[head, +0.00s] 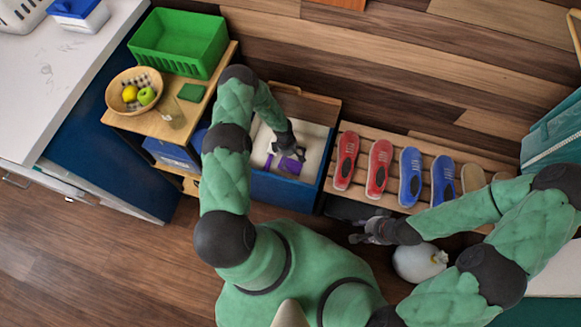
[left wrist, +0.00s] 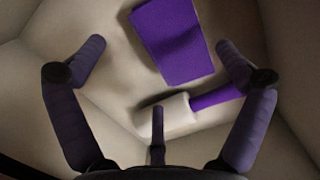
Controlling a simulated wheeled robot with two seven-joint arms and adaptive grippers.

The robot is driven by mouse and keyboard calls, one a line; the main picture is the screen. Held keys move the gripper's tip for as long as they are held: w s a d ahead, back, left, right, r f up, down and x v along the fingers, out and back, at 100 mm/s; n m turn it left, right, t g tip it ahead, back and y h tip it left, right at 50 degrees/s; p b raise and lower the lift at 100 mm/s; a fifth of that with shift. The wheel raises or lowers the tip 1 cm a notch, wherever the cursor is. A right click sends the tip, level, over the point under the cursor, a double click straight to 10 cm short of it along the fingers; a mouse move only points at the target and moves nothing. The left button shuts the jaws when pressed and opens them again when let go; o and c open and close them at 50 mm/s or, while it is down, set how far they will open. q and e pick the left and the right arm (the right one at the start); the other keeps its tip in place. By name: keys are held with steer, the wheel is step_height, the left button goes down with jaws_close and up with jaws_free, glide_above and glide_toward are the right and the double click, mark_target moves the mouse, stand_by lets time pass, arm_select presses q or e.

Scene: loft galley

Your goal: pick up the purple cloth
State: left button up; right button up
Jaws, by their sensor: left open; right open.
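The purple cloth (head: 291,166) lies in a cream-lined blue bin (head: 284,190). In the left wrist view the cloth (left wrist: 175,42) is a flat purple rectangle on the bin floor. My left gripper (head: 287,150) reaches down into the bin; in the left wrist view its fingers (left wrist: 163,62) are spread wide and empty, with the cloth beyond and between their tips. In the head view the gripper hides part of the cloth. My right gripper (head: 366,235) is open and empty, in front of the shoe rack.
A white-headed tool with a purple handle (left wrist: 215,98) lies close to the cloth. The bin walls surround the gripper. A shoe rack (head: 398,197) stands right of the bin; a wooden shelf unit (head: 150,125) with a fruit bowl stands left. A white round bag (head: 418,262) sits near my right gripper.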

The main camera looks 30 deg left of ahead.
mark_target(292, 162)
arm_select(q)
steer(key=f, duration=0.1)
steer(key=f+b, duration=0.2)
steer(key=f, duration=0.1)
steer(key=shift+s+d, duration=0.2)
steer(key=shift+d, duration=0.05)
steer(key=shift+d+f+b, duration=0.1)
steer(key=shift+f+b, duration=0.2)
steer(key=shift+f, duration=0.25)
steer(key=c, duration=1)
